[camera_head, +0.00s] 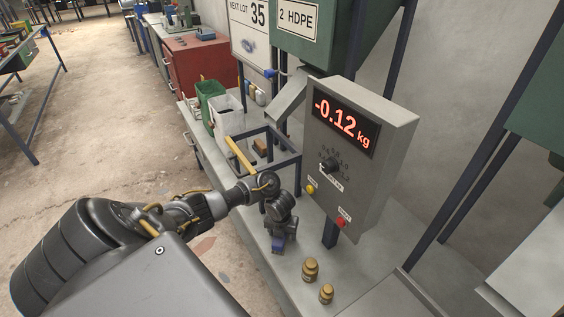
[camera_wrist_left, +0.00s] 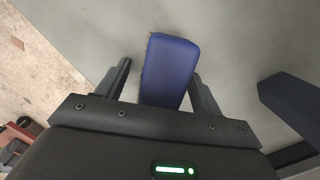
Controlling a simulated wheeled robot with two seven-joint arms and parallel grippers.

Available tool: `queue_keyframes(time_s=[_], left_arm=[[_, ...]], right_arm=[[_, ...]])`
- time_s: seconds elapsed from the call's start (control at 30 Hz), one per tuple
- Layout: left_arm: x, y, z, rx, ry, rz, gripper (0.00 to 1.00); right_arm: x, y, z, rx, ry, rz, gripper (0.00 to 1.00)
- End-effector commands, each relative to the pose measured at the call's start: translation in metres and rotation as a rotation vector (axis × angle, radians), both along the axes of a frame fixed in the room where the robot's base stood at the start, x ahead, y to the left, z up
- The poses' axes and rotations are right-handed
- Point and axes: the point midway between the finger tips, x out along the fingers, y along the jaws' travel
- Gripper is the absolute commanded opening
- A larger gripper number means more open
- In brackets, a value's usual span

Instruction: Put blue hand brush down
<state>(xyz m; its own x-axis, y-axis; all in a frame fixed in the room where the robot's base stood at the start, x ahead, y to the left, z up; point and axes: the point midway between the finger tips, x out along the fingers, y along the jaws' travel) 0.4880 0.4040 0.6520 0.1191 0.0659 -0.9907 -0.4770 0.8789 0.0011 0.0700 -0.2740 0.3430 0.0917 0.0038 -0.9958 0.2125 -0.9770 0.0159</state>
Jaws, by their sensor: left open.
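The blue hand brush (camera_wrist_left: 168,70) lies on the grey bench top in the left wrist view, between the two spread fingers of my left gripper (camera_wrist_left: 158,85). A gap shows between the brush and the left finger; the right finger is close beside the brush, and I cannot tell if it touches. In the head view my left gripper (camera_head: 279,240) points down over the bench, and a small part of the blue brush (camera_head: 278,246) shows below it. My right gripper is not in view.
A grey scale box (camera_head: 375,185) reading -0.12 kg stands right of the gripper. Two brass weights (camera_head: 310,270) stand in front on the bench (camera_head: 262,262). A dark frame (camera_head: 290,160), a white bin (camera_head: 228,120) and a green bin (camera_head: 208,92) stand behind.

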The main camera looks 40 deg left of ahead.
Motion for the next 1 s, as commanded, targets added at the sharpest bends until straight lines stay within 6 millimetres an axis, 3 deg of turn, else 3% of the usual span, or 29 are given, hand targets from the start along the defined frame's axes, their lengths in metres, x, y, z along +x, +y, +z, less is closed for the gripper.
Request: queue_keyframes(time_s=[0.3, 0.5, 0.7, 1.0], left_arm=[[-0.005, -0.003, 0.058, 0.002, -0.005, -0.004, 0.67], [-0.010, -0.005, 0.101, 0.004, -0.004, -0.003, 0.67], [-0.013, -0.007, 0.119, 0.000, -0.002, -0.001, 0.67], [-0.014, -0.008, 0.121, -0.001, -0.001, 0.001, 0.67]], right_arm=[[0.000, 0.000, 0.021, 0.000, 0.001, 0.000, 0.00], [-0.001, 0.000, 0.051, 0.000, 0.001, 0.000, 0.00], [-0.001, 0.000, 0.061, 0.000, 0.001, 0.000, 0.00], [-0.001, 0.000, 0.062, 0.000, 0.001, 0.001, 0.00]])
